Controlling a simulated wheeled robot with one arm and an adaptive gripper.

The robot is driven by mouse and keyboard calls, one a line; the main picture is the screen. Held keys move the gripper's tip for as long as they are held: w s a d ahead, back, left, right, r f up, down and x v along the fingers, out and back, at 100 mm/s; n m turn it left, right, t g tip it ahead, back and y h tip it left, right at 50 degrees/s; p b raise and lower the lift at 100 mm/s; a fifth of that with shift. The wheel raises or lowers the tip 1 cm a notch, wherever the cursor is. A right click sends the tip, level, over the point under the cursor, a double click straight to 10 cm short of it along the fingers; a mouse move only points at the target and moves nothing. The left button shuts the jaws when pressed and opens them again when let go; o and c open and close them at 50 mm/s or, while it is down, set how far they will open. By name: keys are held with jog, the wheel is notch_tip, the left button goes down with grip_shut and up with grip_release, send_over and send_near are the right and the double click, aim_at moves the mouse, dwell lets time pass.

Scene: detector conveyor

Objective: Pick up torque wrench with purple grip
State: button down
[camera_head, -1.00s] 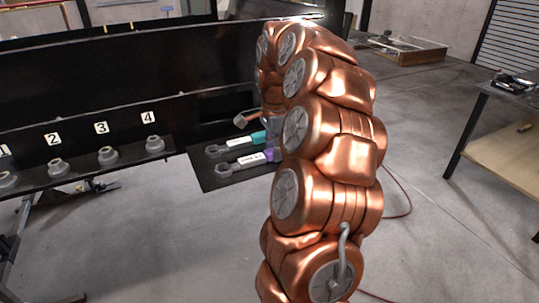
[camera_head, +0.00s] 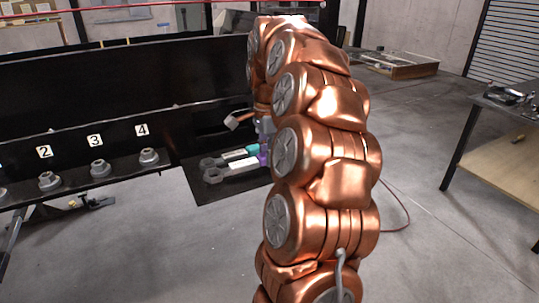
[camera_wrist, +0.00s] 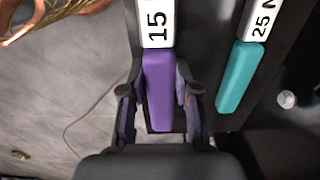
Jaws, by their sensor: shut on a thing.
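The torque wrench with the purple grip (camera_wrist: 157,72) has a white label reading 15 and a grey head. In the head view the wrench (camera_head: 243,168) points its head left over the dark tray (camera_head: 215,191). My gripper (camera_wrist: 161,93) is shut on the purple grip, one finger on each side. In the head view my arm hides most of the gripper. The wrench looks slightly raised; its exact height is unclear. A torque wrench with a teal grip (camera_wrist: 241,76), labelled 25, lies beside it, apart from my fingers. It also shows in the head view (camera_head: 236,155).
Several grey sockets, such as the one by number 4 (camera_head: 149,157), stand on the black ledge at left. A black panel (camera_head: 110,80) rises behind. A table (camera_head: 505,125) stands at right. Grey floor is open between.

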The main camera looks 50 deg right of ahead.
jog(key=s+a+b, duration=0.1)
jog(key=s+a, duration=0.2)
jog(key=a, duration=0.3)
jog(key=s+a+r+b, duration=0.1)
jog(key=s+a+b, duration=0.1)
jog(key=a, duration=0.4)
jog(key=shift+s+a+r, duration=0.2)
jog(key=shift+s+a, duration=0.2)
jog(key=shift+s, duration=0.35)
jog(key=shift+w+a, duration=0.1)
jog(key=shift+a, duration=0.05)
